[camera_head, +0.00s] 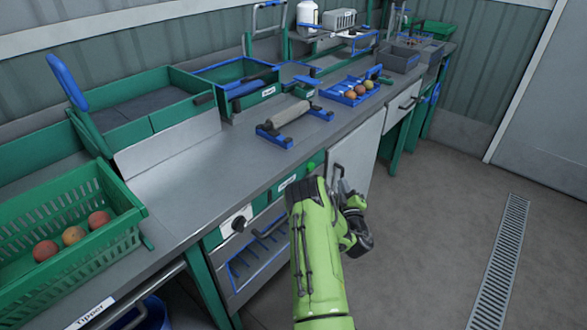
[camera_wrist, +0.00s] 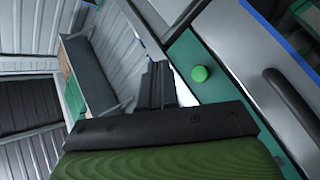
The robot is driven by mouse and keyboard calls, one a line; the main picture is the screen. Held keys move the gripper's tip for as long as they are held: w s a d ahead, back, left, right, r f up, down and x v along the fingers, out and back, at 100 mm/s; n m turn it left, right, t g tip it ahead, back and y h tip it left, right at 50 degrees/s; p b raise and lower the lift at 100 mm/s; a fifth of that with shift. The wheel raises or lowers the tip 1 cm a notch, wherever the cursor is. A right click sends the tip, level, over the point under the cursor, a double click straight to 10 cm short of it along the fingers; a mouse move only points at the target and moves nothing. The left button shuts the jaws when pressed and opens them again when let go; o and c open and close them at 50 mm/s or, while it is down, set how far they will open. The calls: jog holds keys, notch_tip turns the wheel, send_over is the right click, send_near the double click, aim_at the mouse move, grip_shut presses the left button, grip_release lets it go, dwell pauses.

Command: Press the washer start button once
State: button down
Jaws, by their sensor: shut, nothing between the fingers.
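The green round button (camera_head: 311,166) sits on the green front panel of the bench, just beyond my arm in the head view. In the wrist view the same button (camera_wrist: 200,73) is a bright green dome on a green strip. My gripper (camera_wrist: 156,72) is shut and empty, its dark fingers to the left of the button in that picture. The fingertips appear apart from the button. In the head view my green arm reaches to the bench front, and the fingers are hard to make out there.
A white plate with a dark knob (camera_head: 236,222) is on the same front, left of my arm. A drawer with a dark handle (camera_wrist: 288,97) lies right of the button in the wrist view. The floor to the right is clear.

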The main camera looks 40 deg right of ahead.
aim_at(311, 167)
dwell(0.3)
jog(key=w, duration=0.8)
jog(key=shift+w+a, duration=0.35)
jog(key=shift+a, duration=0.1)
dwell(1.5)
jog(key=shift+w+b, duration=0.35)
jog(key=shift+w, duration=0.05)
jog(key=shift+w, duration=0.5)
dwell(0.7)
jog(key=shift+s, duration=0.9)
